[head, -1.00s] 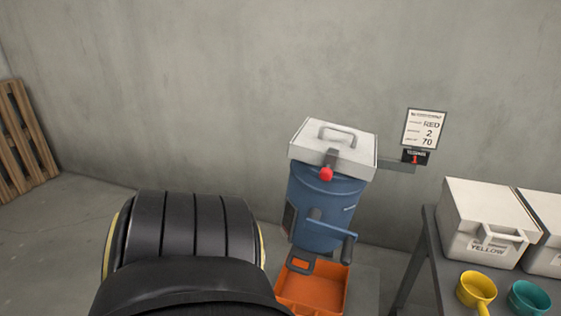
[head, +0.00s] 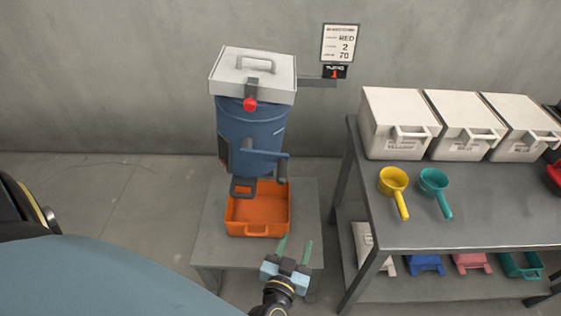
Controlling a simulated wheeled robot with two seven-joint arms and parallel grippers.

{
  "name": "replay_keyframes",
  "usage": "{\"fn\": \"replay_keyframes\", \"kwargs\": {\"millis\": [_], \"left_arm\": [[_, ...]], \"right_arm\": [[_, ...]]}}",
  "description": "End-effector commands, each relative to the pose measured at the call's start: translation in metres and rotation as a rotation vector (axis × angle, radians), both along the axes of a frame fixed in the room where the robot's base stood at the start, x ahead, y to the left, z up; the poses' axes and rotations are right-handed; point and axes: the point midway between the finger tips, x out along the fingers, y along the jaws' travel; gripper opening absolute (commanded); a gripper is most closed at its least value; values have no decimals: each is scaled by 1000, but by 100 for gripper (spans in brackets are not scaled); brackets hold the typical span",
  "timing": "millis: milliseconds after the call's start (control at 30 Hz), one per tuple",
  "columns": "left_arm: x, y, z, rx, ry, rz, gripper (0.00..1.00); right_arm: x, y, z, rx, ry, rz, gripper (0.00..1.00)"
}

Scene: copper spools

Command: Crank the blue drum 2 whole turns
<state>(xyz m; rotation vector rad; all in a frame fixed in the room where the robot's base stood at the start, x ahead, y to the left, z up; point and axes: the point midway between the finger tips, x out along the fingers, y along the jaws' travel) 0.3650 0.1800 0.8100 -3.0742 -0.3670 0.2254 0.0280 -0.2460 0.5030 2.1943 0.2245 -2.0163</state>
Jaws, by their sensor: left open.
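The blue drum (head: 245,135) stands upright on a low grey stand near the wall. A white lid box (head: 252,80) with a grey handle tops it, and a red knob (head: 250,105) sits at its front. A blue crank arm (head: 262,155) crosses the drum's front and ends at a dark handle (head: 282,168) on the right. My left gripper (head: 295,243) is open and empty, with its fingers pointing up the picture. It is below and apart from the crank handle, near the orange tray's right front corner. My right gripper is not in view.
The orange tray (head: 258,229) sits under the drum on the stand (head: 213,222). A grey table (head: 480,225) at right holds white boxes (head: 397,123), a yellow scoop (head: 393,181) and a teal scoop (head: 433,181). Floor left of the stand is clear.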

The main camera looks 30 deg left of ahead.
Motion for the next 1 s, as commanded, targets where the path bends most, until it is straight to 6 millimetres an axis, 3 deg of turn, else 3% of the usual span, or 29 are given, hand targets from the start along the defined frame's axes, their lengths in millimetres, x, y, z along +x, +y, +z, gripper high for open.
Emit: {"fn": "replay_keyframes", "kwargs": {"millis": [33, 100, 233, 467, 800, 1000], "left_arm": [[5, 11, 36, -1, -59, 81, 47], [7, 25, 67, 2, -107, 177, 47], [6, 42, 97, 2, -144, 284, 47], [21, 57, 104, 5, -153, 316, 47], [82, 94, 104, 6, -154, 313, 47], [108, 109, 103, 6, -152, 312, 47]], "right_arm": [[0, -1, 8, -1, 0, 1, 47], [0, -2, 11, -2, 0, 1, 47], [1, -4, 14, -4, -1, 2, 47], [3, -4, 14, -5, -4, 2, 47], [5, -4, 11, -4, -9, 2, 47], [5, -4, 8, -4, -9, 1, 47]]}}
